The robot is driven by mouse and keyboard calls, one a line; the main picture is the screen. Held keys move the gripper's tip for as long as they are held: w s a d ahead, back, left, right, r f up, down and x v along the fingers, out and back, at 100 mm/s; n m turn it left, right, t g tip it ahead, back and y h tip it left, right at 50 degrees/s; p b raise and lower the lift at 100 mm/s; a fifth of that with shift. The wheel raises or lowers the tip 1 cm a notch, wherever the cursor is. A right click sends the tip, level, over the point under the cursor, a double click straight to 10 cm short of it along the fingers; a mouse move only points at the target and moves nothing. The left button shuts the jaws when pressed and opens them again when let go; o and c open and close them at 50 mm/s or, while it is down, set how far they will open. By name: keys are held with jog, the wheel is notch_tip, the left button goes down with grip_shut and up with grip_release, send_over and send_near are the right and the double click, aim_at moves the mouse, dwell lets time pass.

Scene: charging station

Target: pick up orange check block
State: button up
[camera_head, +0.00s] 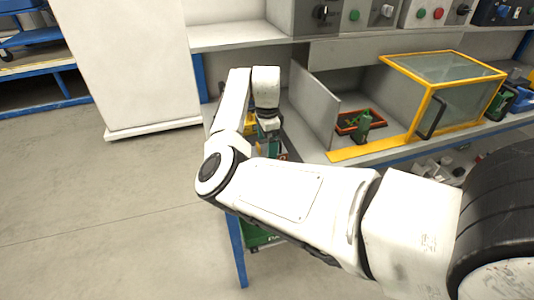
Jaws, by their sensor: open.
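My gripper (270,124) points down beside the left end of the workbench, at the end of my white arm. It is open, but its fingertips are small and partly lost against the clutter behind them. I cannot pick out the orange check block with certainty. Small yellow, teal and orange patches show just around and below the gripper, partly hidden by my arm. I cannot tell whether the gripper touches any of them.
A yellow-framed clear box (444,92) stands on the bench. An orange-red tray (343,128) with a green object (363,124) sits left of it, by a grey upright panel (314,102). A white cabinet (130,65) stands at left. The left floor (90,220) is clear.

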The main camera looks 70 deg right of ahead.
jog(key=shift+s+a+f, duration=0.1)
jog(key=shift+a+f, duration=0.05)
jog(key=shift+f, duration=1.65)
jog(key=c, duration=1.1)
